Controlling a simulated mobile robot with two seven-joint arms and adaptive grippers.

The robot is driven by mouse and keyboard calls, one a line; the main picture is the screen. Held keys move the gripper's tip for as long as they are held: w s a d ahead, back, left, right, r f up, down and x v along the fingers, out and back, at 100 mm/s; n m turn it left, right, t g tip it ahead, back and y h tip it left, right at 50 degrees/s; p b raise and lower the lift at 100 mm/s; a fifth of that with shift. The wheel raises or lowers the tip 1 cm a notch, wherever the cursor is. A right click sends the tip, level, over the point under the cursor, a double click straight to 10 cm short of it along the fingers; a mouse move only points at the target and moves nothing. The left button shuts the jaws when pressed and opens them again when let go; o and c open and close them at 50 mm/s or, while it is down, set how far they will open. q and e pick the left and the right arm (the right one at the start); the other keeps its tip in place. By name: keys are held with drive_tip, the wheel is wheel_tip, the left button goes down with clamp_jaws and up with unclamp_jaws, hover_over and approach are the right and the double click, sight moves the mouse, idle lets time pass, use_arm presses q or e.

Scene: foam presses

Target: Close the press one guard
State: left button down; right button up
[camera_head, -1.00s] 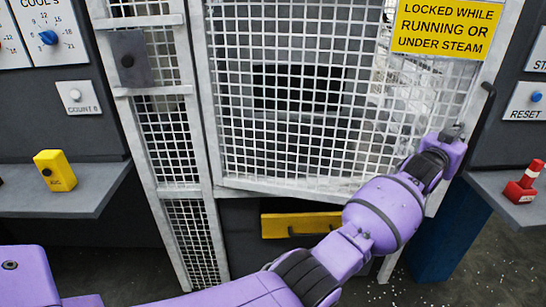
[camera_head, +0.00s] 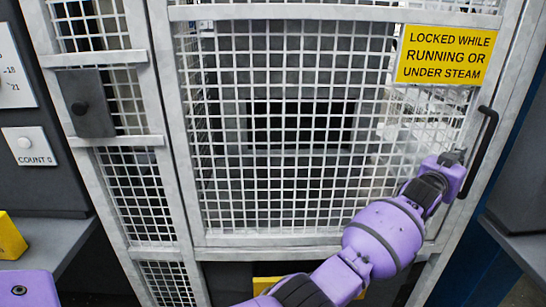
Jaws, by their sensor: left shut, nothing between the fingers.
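The press one guard (camera_head: 310,240) is a pale-framed wire-mesh door filling the middle of the view. It carries a yellow "locked while running or under steam" sign (camera_head: 446,55) at upper right. Its black bar handle (camera_head: 483,150) is on the right edge. The guard looks flush with its frame or nearly so; I cannot tell whether a small gap remains. My left gripper (camera_head: 455,157) is shut and empty, at the guard's right side just left of the handle. Whether it touches the guard is unclear. My purple left arm hides part of the lower edge. My right gripper is out of view.
A narrow fixed mesh panel with a dark knobbed box (camera_head: 85,103) stands to the left. A yellow box (camera_head: 10,238) sits on a grey shelf (camera_head: 45,243) at lower left. Another grey ledge (camera_head: 520,243) is at lower right. A dark opening shows behind the mesh.

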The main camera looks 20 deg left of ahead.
use_arm(q)
drive_tip(key=shift+w+a+r, duration=0.15)
drive_tip(key=shift+a+r, duration=0.1)
drive_tip(key=shift+r, duration=0.05)
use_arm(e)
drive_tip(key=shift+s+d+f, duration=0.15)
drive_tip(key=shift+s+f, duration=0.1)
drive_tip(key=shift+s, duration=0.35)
